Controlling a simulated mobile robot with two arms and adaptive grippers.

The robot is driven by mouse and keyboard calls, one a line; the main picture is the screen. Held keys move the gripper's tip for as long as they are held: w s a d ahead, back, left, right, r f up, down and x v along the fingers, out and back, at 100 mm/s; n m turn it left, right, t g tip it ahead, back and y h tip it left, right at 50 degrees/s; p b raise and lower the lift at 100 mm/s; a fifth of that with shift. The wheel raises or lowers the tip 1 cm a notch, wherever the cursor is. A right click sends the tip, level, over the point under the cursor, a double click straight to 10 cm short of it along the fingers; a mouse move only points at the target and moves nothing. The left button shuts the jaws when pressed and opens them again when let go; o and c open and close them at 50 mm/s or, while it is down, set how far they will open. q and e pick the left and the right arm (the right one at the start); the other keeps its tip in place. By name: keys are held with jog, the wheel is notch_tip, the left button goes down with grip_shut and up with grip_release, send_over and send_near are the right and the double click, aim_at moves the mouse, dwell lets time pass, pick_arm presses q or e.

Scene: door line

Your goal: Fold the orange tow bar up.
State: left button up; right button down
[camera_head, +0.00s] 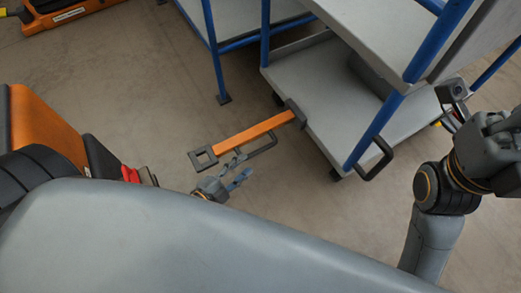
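The orange tow bar (240,134) is folded down, sticking out low over the floor from the grey trolley (315,94). Its dark square eye (203,157) is at the free end, and a dark loop handle (265,146) runs along its near side. My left gripper (238,169) is just on the near side of the bar, close to the eye end of the handle. Its fingers look apart; whether one touches the handle is unclear. My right gripper (450,110) is at the right, partly hidden by its own wrist, far from the bar.
The trolley has blue posts (374,132) and a dark side handle (377,159). Another blue-framed trolley (215,52) stands behind it to the left. An orange-and-dark machine (65,13) is at the far top left.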

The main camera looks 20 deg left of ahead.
aim_at(257, 154)
pick_arm(q)
jog(key=b+x, duration=0.2)
jog(key=x, duration=0.7)
grip_shut()
